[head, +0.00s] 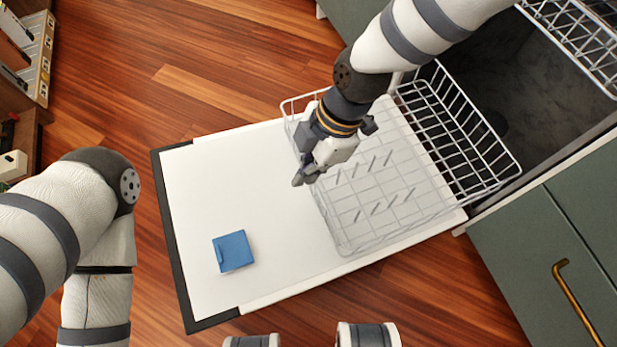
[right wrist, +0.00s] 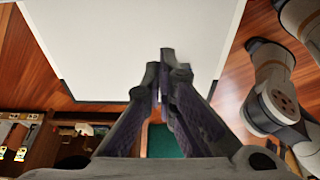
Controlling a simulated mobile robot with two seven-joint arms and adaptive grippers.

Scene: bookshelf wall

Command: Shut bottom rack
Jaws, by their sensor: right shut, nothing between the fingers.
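The bottom rack (head: 440,185) is a white wire basket in the head view. It is partly pulled out of the dark dishwasher interior, with its front part over the lowered white door (head: 190,205). My right gripper (head: 300,180) is shut and empty at the rack's front edge, on the upper left side of the rack. Whether it touches the wire cannot be told. In the right wrist view its fingers (right wrist: 167,75) are together, with the white door beyond them. My left arm shows at the left of the head view, but its gripper is not seen.
A blue square object (head: 234,251) lies on the open door, left of the rack. An upper rack (head: 580,35) shows at the top right. Green cabinets with a brass handle (head: 575,300) stand at the lower right. Wooden floor surrounds the door.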

